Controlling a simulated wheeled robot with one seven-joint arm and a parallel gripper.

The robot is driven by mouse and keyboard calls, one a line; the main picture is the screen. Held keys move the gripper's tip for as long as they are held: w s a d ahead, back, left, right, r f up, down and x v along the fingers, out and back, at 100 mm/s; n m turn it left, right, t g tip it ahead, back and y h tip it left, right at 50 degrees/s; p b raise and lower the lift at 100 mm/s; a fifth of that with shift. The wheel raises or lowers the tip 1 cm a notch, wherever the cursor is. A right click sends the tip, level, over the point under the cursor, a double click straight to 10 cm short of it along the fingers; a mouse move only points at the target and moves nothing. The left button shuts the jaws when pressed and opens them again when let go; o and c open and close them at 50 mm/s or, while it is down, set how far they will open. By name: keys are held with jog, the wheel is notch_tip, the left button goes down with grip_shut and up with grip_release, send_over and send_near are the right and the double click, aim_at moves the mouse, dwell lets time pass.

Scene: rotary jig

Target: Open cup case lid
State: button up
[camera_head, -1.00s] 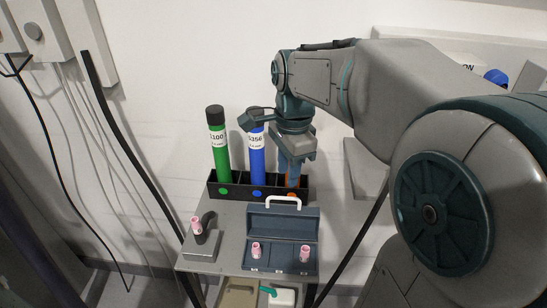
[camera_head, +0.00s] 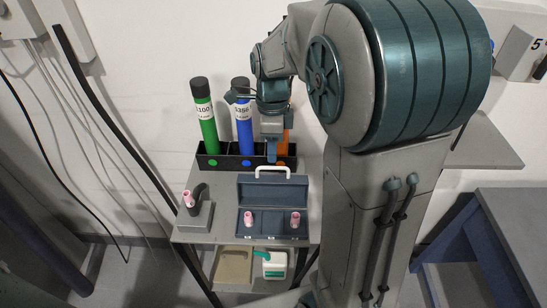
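The dark blue-grey cup case (camera_head: 272,222) sits on a small grey table. Its lid (camera_head: 273,192) stands raised at the back of the case, with a white handle (camera_head: 285,168) on its top edge. Two pink cups (camera_head: 248,217) (camera_head: 295,218) stand in the case's base. My gripper (camera_head: 271,156) points down just behind the lid, close to the handle's left end. I cannot tell whether it touches the lid or handle. The finger opening is seen edge-on, so its state is unclear.
A black rack (camera_head: 207,162) behind the case holds a green tube (camera_head: 207,128), a blue tube (camera_head: 244,128) and an orange one (camera_head: 285,146) partly hidden by my gripper. A grey stand (camera_head: 196,217) with a pink cup (camera_head: 189,199) is left of the case.

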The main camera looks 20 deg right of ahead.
aim_at(272, 167)
jog(key=shift+s+f, duration=0.15)
jog(key=shift+f, duration=2.1)
jog(key=shift+c, duration=0.3)
grip_shut()
jog(key=shift+s+a, duration=0.1)
jog(key=shift+a, duration=0.05)
